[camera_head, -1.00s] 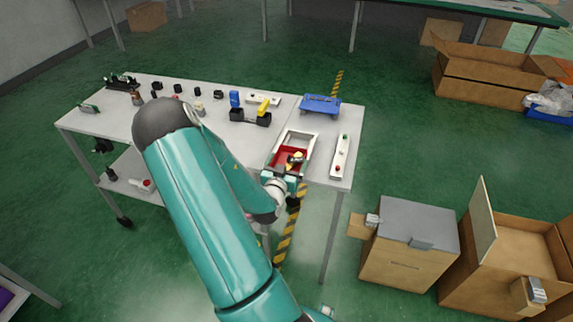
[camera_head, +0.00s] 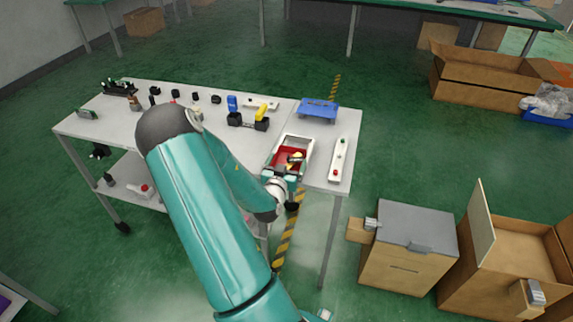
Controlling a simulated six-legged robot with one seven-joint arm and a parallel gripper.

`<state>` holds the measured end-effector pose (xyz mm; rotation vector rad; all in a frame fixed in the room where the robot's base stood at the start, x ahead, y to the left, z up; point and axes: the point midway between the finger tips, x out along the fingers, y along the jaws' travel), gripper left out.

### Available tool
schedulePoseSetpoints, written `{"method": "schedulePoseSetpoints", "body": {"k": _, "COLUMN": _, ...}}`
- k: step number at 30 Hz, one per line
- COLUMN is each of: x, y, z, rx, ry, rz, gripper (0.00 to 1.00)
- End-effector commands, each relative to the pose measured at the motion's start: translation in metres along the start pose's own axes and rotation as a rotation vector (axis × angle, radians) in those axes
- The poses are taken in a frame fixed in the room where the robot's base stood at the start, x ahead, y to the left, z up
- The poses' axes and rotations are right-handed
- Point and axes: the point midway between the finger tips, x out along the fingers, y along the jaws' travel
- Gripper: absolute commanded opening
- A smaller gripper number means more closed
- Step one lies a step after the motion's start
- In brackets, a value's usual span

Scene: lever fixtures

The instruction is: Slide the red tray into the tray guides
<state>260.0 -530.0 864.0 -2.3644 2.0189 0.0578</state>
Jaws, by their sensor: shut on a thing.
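The red tray (camera_head: 284,157) lies within the white tray guides (camera_head: 306,144) near the front edge of the grey table. A small yellow and dark item sits in the tray. My gripper (camera_head: 290,176) is at the tray's front end, shut on the tray. The far part of the guides shows a pale floor beyond the red.
A white panel with red and green buttons (camera_head: 339,160) lies right of the guides. A blue stand (camera_head: 318,109) is behind them. A black fixture with blue and yellow levers (camera_head: 247,121) is to the left. Boxes (camera_head: 407,246) stand on the floor at right.

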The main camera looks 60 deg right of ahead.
Motion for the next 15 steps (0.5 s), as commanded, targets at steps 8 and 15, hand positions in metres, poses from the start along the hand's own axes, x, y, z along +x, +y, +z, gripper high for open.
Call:
{"method": "schedulePoseSetpoints", "body": {"k": 8, "x": 0.006, "y": 0.001, "z": -0.001, "rx": 0.000, "ry": 0.001, "rz": 0.001, "gripper": 0.66}}
{"method": "schedulePoseSetpoints", "body": {"k": 15, "x": 0.012, "y": 0.001, "z": -0.001, "rx": 0.000, "ry": 0.001, "rz": 0.001, "gripper": 0.66}}
